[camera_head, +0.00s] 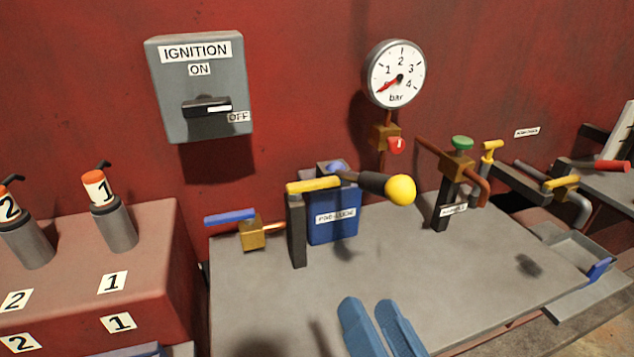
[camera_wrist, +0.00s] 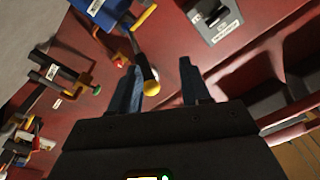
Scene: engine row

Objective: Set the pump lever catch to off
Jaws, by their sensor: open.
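The blue pump (camera_head: 333,226) stands at the back of the grey bench, with a label on its front. Its dark lever (camera_head: 362,182) points right and ends in a yellow ball (camera_head: 400,190). A dark post (camera_head: 297,232) stands at the pump's left front with a yellow bar (camera_head: 313,185), seemingly the catch, lying across its top toward the lever. The bar's setting cannot be read. My gripper (camera_head: 369,302) is open and empty, in front of the pump and apart from it. In the wrist view the ball (camera_wrist: 152,88) appears between my fingers (camera_wrist: 161,64), nearer the left one.
A brass valve with a blue handle (camera_head: 230,216) is left of the post. The gauge (camera_head: 394,74) and a red-knobbed valve (camera_head: 396,145) are behind. A green-knobbed valve (camera_head: 462,143) is right. The ignition box (camera_head: 198,88) hangs on the wall. The bench front (camera_head: 460,290) is largely clear.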

